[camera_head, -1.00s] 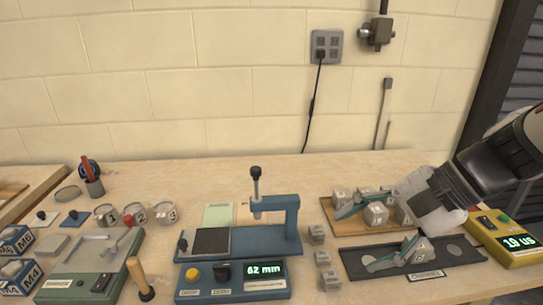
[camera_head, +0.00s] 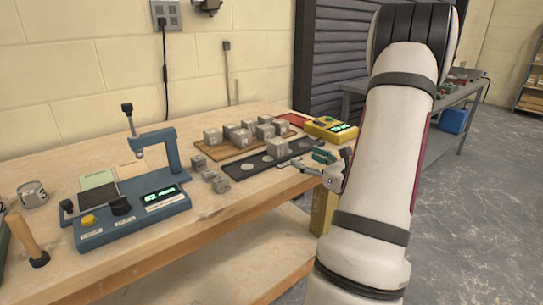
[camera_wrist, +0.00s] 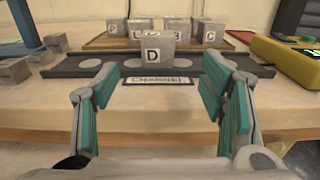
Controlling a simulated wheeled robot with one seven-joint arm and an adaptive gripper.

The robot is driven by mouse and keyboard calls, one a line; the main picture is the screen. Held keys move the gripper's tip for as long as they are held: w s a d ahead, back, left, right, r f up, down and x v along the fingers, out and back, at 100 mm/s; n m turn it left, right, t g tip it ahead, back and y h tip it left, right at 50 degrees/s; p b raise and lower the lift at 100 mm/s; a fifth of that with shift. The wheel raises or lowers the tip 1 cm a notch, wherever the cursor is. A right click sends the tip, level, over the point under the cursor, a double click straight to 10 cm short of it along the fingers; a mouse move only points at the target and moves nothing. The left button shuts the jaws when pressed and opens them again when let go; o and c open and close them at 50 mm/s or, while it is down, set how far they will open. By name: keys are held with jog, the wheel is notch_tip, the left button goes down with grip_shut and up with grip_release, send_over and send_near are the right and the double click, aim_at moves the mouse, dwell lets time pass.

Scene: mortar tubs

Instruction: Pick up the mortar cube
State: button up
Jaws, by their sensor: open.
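A grey mortar cube marked D (camera_wrist: 152,50) stands upright on a dark strip with pale round spots (camera_wrist: 85,65), which bears a channel label on its front. The cube also shows on the strip in the head view (camera_head: 277,148). My gripper (camera_wrist: 160,85) is open and empty. Its teal fingers are spread to either side of the cube's line in the wrist view, with the cube beyond the tips and not between them. In the head view my gripper (camera_head: 322,160) is at the strip's right end, by the table's front edge.
Several other lettered cubes stand on a wooden board (camera_head: 208,150) behind the strip. Loose small cubes (camera_head: 212,178) lie left of it. A yellow meter (camera_head: 330,130) is at the right, and a blue press device (camera_head: 135,215) at the left. Bare wood lies before the strip.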

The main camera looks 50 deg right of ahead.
aim_at(283, 145)
jog(key=x, duration=0.7)
jog(key=shift+a+b, duration=0.15)
jog(key=shift+b, duration=0.2)
jog(key=shift+r+b+x, duration=0.15)
jog(key=shift+b+x, duration=0.05)
jog(key=shift+x, duration=1.25)
jog(key=shift+r+b+x, duration=0.2)
jog(key=shift+x, duration=1.25)
jog(key=shift+a, duration=0.1)
jog(key=c, duration=1.5)
grip_shut()
jog(key=shift+r, duration=0.15)
